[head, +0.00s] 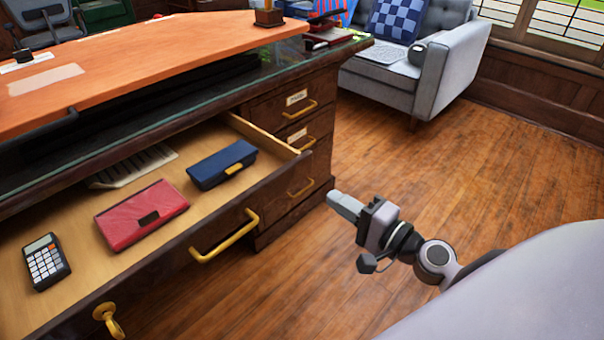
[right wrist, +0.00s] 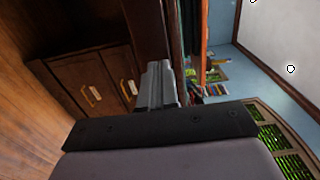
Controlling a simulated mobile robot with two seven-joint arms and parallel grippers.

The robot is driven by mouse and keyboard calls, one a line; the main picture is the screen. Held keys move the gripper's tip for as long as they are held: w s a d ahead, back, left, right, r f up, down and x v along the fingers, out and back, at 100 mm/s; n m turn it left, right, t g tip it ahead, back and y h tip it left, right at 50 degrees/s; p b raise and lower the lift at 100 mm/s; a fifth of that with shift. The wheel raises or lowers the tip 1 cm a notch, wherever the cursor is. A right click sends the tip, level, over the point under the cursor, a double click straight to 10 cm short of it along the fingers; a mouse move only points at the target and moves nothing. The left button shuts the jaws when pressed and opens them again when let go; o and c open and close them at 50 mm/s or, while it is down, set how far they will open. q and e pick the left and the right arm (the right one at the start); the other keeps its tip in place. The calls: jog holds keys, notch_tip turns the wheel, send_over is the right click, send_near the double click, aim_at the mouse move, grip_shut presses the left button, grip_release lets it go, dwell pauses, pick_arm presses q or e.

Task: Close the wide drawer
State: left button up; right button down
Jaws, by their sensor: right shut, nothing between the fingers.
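The wide drawer (head: 165,268) is pulled out from the desk in the head view. Its front has a yellow handle (head: 226,238). Inside lie a calculator (head: 46,261), a red wallet-like case (head: 142,214) and a dark blue case (head: 222,164). My right gripper (head: 344,204) is shut and empty, to the right of the drawer's right corner and apart from it, above the floor. Its shut fingers also show in the right wrist view (right wrist: 160,83). My left gripper is not in view.
The desk top (head: 150,60) overhangs the back of the drawer. Small drawers (head: 296,98) with yellow handles are at the desk's right side. A grey sofa (head: 450,65) stands behind. The wooden floor (head: 480,160) at right is clear.

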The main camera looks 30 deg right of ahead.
aim_at(292, 172)
jog(key=p+x, duration=0.2)
jog(key=x, duration=0.6)
jog(key=shift+w, duration=0.25)
jog(key=shift+w+a, duration=0.2)
jog(key=shift+w, duration=0.15)
jog(key=shift+w+a+f, duration=0.1)
jog(key=shift+w, duration=0.25)
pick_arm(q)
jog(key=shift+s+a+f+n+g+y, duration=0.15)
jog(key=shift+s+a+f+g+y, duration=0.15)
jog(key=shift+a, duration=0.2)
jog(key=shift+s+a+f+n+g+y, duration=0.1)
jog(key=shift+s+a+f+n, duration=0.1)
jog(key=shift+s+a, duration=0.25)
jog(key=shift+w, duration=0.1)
